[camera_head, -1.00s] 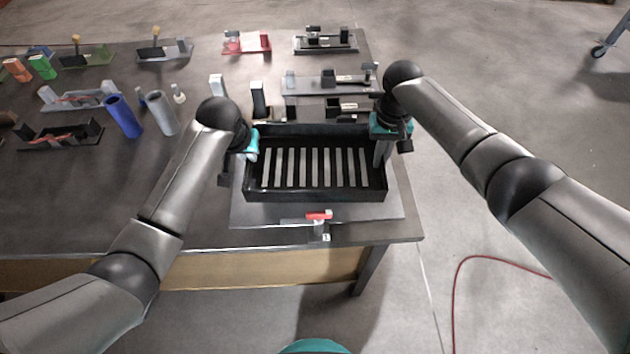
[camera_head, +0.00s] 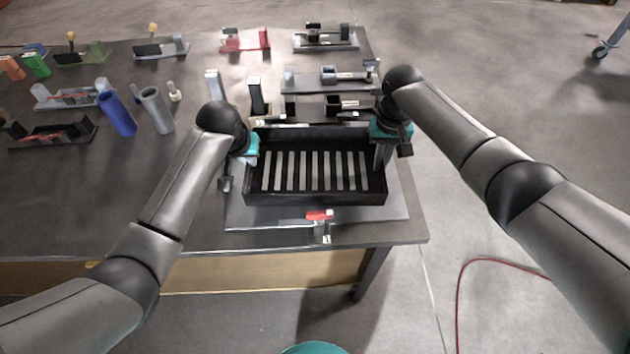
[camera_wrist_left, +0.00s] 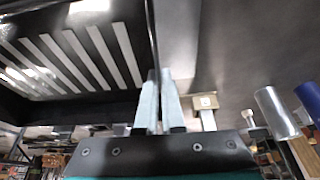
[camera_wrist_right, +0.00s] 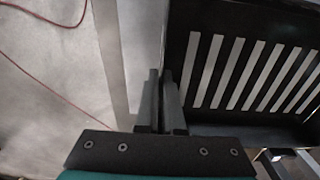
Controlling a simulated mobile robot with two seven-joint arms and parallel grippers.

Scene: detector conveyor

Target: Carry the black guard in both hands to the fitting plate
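The black guard (camera_head: 315,198) is a shallow tray-like frame with a slotted floor, between my two grippers. My left gripper (camera_head: 249,160) is at its left wall; in the left wrist view its fingers (camera_wrist_left: 158,100) close on the thin wall. My right gripper (camera_head: 382,158) is at its right wall; in the right wrist view its fingers (camera_wrist_right: 160,100) close on that wall. The grey fitting plate (camera_head: 270,216) shows under and around the guard, with a red-topped clamp (camera_head: 319,217) at its front edge. I cannot tell whether the guard touches the plate.
Several fixtures with parts stand behind the guard, such as a grey one (camera_head: 330,80) and a red one (camera_head: 245,40). A blue cylinder (camera_head: 117,114) and a grey cylinder (camera_head: 157,110) stand to the left. The dark table (camera_head: 100,190) is clear at front left.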

